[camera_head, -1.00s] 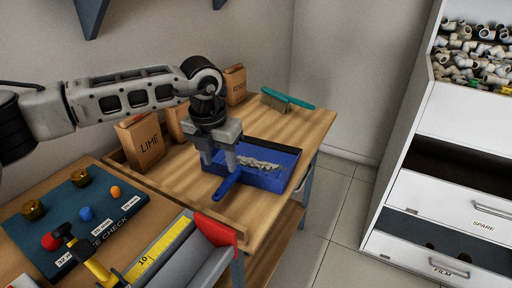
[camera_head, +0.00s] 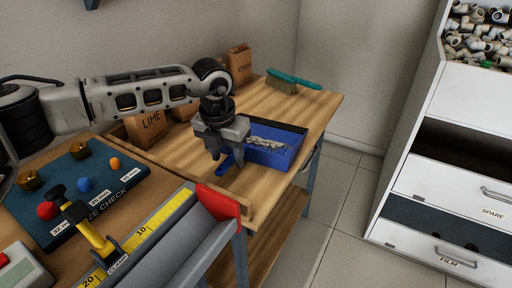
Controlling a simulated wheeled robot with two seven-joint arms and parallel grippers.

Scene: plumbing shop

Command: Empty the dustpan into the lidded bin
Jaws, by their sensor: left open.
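The blue dustpan (camera_head: 268,157) lies on the wooden bench (camera_head: 187,155) near its right edge, with a heap of pale grey debris (camera_head: 265,144) in it. Its blue handle (camera_head: 227,163) points toward the front left. My left gripper (camera_head: 226,165) is open and pointing down, with its fingers at the handle, one on either side as far as I can see. The gripper hides part of the handle, and contact is unclear. My right gripper is out of view. No lidded bin shows in this view.
A teal brush (camera_head: 293,79) lies at the bench's back. Paper bags, one marked LIME (camera_head: 149,124), stand along the wall. A blue size-check mat (camera_head: 75,200), a yellow tape (camera_head: 143,233) and a red-ended grey part (camera_head: 219,202) are at front left. White drawers (camera_head: 453,195) stand right across open floor.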

